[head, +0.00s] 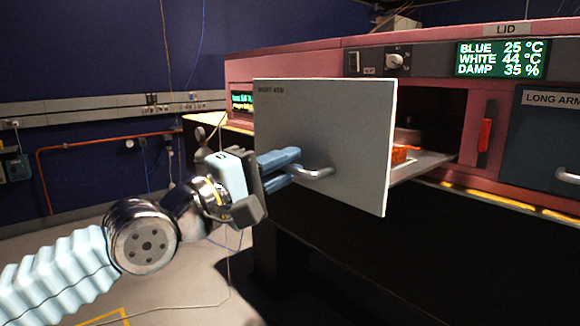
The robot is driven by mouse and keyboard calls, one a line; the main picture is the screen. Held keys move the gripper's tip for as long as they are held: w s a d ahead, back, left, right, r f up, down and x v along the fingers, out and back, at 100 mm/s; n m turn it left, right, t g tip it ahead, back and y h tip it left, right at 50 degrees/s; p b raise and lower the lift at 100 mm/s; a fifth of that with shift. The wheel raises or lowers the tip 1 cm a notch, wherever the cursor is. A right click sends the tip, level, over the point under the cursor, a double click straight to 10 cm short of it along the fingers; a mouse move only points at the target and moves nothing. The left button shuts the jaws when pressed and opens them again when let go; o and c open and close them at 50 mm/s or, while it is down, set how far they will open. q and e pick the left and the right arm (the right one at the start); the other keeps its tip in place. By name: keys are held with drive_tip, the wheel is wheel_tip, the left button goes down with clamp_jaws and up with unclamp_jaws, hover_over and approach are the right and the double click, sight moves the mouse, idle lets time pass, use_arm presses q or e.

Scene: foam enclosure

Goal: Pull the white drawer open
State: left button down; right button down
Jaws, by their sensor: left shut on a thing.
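The white drawer (340,130) has a flat, pale front panel with a small dark label at its upper left and a silver bar handle (320,173). Its front stands well out from the pink cabinet, and part of its tray (425,165) shows behind the panel. An orange-red thing (399,155) lies on the tray, mostly hidden by the panel. My left gripper (296,172) reaches in from the left with its blue fingers shut on the left end of the handle. My right gripper is not in view.
The pink cabinet (310,62) carries a green display (500,59), a knob (396,60) and a red handle (485,135). A dark drawer marked LONG ARM (551,130) is at the right. Open floor (190,285) lies at the lower left.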

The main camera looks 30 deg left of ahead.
use_arm(q)
drive_tip(key=shift+f, duration=0.1)
drive_tip(key=c, duration=1.2)
unclamp_jaws()
drive_tip(key=shift+d, duration=0.1)
drive_tip(key=shift+c, duration=0.2)
